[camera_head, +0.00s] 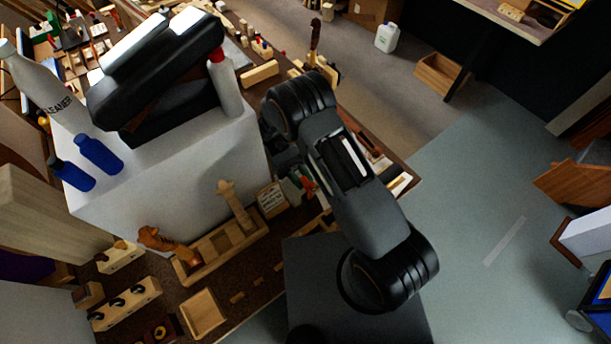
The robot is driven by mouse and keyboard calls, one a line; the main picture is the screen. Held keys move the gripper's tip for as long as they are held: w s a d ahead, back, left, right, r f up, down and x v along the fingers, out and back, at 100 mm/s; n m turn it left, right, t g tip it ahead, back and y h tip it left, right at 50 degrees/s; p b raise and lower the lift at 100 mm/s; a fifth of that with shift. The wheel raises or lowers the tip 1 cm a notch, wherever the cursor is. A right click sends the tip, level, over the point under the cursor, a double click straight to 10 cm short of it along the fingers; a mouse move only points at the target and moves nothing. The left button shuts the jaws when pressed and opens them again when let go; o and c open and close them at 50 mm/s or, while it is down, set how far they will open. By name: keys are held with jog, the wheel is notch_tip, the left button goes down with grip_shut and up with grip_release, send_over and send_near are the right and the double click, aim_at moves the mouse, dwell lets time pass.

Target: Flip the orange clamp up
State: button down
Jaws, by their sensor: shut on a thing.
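The orange clamp (308,184) shows as a small orange-red piece on the brown bench, just left of my arm's long link. Green and grey bits lie close around it. My gripper (296,180) points down at this spot, below the black wrist, and is shut on the orange clamp. The fingers are small and partly hidden by my arm, so the exact grip and the clamp's tilt cannot be made out.
A white box (170,185) bearing a black case (165,75) and bottles stands left of my arm. A wooden tray (222,247) and a small label card (271,199) are nearby. Open floor (470,200) lies to the right.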

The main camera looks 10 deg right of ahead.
aim_at(310, 185)
jog(key=shift+w+a+h, duration=0.1)
jog(key=shift+w+h, duration=0.15)
jog(key=shift+h, duration=0.05)
dwell(0.4)
jog(key=c, duration=1)
grip_release()
jog(key=shift+o, duration=0.2)
jog(key=shift+g, duration=0.3)
jog(key=shift+r+p, duration=0.6)
jog(key=shift+p, duration=0.1)
notch_tip(310, 185, up, 2)
jog(key=p, duration=0.3)
jog(key=shift+r, duration=0.25)
jog(key=s+r, duration=0.1)
jog(key=s+d+r+b, duration=0.1)
jog(key=s+r, duration=0.1)
jog(key=s+r+b, duration=0.1)
jog(key=r, duration=0.1)
jog(key=shift+s+d, duration=0.3)
jog(key=shift+d, duration=0.05)
jog(key=s+d+r+b, duration=0.1)
jog(key=s+d+r, duration=0.2)
jog(key=s, duration=0.5)
jog(key=shift+s+r, duration=0.35)
jog(key=shift+r, duration=0.25)
jog(key=shift+d, duration=0.1)
jog(key=shift+c, duration=0.5)
